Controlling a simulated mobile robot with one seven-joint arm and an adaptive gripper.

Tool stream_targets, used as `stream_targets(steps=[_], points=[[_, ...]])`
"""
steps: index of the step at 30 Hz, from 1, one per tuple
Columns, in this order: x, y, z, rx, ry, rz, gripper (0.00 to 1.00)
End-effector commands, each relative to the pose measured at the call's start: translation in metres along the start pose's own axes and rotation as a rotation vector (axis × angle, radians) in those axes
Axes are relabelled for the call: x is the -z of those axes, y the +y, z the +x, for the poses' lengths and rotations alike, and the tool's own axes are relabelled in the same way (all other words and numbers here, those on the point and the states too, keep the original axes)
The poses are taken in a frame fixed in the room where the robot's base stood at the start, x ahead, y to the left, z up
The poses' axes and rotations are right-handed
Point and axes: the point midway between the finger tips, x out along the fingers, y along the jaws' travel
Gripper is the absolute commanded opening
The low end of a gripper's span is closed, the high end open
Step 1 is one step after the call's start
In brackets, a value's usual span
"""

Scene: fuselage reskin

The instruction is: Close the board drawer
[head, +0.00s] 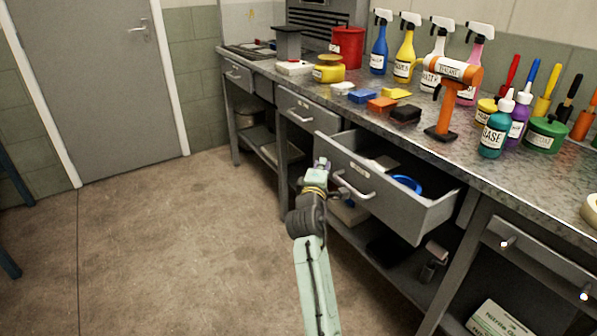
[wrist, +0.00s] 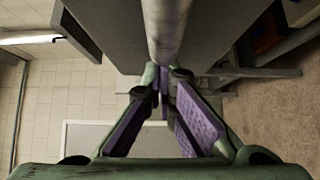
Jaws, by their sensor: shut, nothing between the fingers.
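The board drawer (head: 390,195) is grey and stands pulled out from under the workbench. It holds a blue ring-shaped item (head: 407,184) and some pale items. Its bar handle (head: 352,185) is on the front face. My gripper (head: 322,165) is at the left part of the drawer front, close to the handle's left end; I cannot tell whether it touches. In the wrist view my gripper (wrist: 163,88) has its purple-padded fingers together at the tips with nothing between them. A pale bar, likely the handle (wrist: 165,30), runs above the fingertips in front of the grey drawer face.
Other drawers (head: 300,108) to the left look shut. A lower shelf (head: 400,275) holds small items. The floor (head: 170,240) on the left is clear.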

Motion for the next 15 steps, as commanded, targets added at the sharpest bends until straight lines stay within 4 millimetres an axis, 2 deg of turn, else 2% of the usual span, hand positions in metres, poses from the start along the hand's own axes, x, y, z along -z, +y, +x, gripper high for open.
stream_targets(steps=[1, 6, 15], points=[[-0.013, 0.002, 0.011, 0.0, -0.006, 0.0, 0.0], [-0.043, 0.001, 0.041, 0.0, -0.006, -0.002, 0.0], [-0.079, 0.001, 0.078, 0.0, -0.003, -0.002, 0.0]])
